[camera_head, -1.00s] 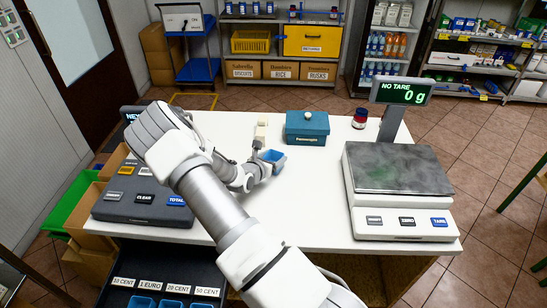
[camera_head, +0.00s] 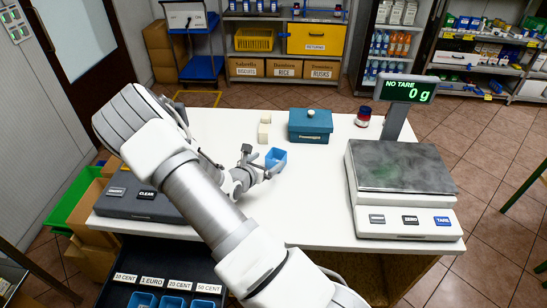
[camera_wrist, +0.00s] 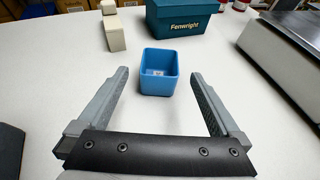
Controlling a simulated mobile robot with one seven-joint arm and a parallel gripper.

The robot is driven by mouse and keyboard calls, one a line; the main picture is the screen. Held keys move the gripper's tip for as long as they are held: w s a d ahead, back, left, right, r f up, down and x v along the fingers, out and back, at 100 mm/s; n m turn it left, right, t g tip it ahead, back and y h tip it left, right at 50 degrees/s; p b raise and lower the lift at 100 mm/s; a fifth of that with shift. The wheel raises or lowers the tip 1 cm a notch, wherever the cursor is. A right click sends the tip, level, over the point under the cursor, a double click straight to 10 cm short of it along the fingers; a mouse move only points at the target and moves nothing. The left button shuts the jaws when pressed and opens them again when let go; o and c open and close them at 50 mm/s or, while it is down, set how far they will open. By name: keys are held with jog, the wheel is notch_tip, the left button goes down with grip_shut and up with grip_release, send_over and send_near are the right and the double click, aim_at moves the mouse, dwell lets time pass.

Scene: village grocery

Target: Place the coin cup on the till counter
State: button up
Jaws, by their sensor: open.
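The coin cup (camera_head: 276,157) is a small, open-topped blue cup standing upright on the white till counter (camera_head: 318,205). It also shows in the wrist view (camera_wrist: 159,82), where a small pale mark is visible inside it. My gripper (camera_head: 262,163) is open just to the left of the cup in the head view, low over the counter. In the wrist view its fingertips (camera_wrist: 160,76) lie to either side of the cup, with a visible gap on each side. I cannot tell how far the fingers reach around it.
A teal Fenwright box (camera_head: 310,127) and a cream block-like object (camera_head: 264,133) stand behind the cup. The scale (camera_head: 400,185) is on the right, reading 0 g. The dark till (camera_head: 130,200) is at left, partly behind my arm. Below is an open drawer with blue cups (camera_head: 173,302).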

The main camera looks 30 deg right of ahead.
jog(key=v, duration=0.3)
jog(key=shift+s+a+r, duration=0.15)
jog(key=shift+s+a, duration=0.05)
jog(key=shift+a, duration=0.15)
jog(key=s+a+r+m+g+y, duration=0.3)
jog(key=s+r+m+g, duration=0.2)
jog(key=s+r+m, duration=0.95)
jog(key=s+a+r+m+t+y, duration=0.3)
jog(key=s+a+r+m+y, duration=0.5)
jog(key=s+a+r, duration=0.3)
jog(key=a+r+m, duration=0.1)
jog(key=a+r, duration=0.1)
jog(key=a, duration=0.2)
jog(key=shift+a+t+y, duration=0.25)
jog(key=shift+t+y, duration=0.15)
jog(key=shift+r+m, duration=0.15)
jog(key=shift+m, duration=0.1)
